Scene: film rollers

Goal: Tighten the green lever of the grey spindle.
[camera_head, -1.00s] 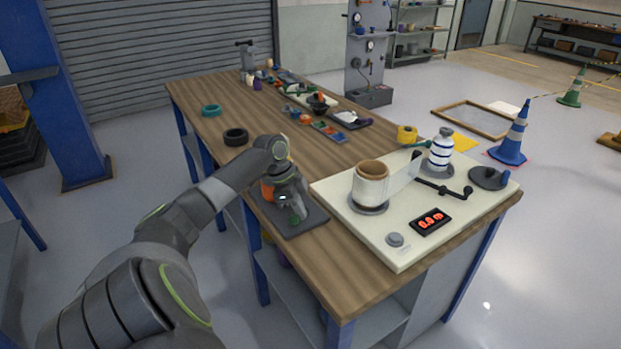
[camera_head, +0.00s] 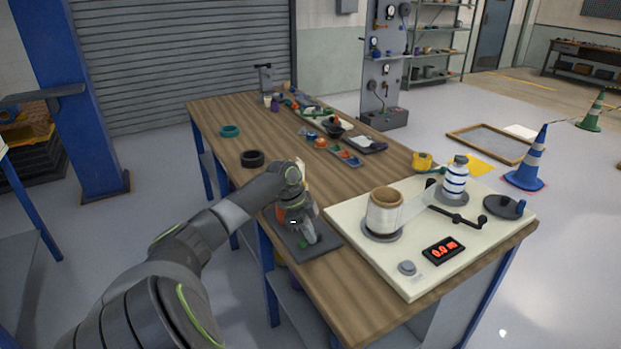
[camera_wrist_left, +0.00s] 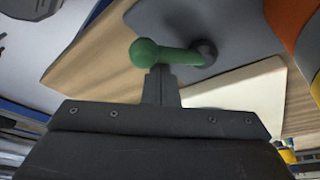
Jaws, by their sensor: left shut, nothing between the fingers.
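The green lever (camera_wrist_left: 180,55) shows in the left wrist view, with a round green knob at its left end and a dark pivot at its right end. In the head view only a small green bit (camera_head: 304,243) of it shows beside my fingers. My left gripper (camera_head: 311,232) is shut and empty; in the wrist view its fingertips (camera_wrist_left: 160,72) are right at the lever, just below the knob. Whether they touch it I cannot tell. The grey base plate (camera_head: 328,250) lies under it; my gripper hides most of what stands there, with some orange showing. My right gripper is not in view.
A cream board (camera_head: 409,278) at right carries a film roll (camera_head: 384,213), a white and blue roller (camera_head: 455,178), a black crank (camera_head: 456,217) and a red digital display (camera_head: 443,250). A black ring (camera_head: 252,158) and a teal ring (camera_head: 230,131) lie on the wooden table (camera_head: 300,170) farther back.

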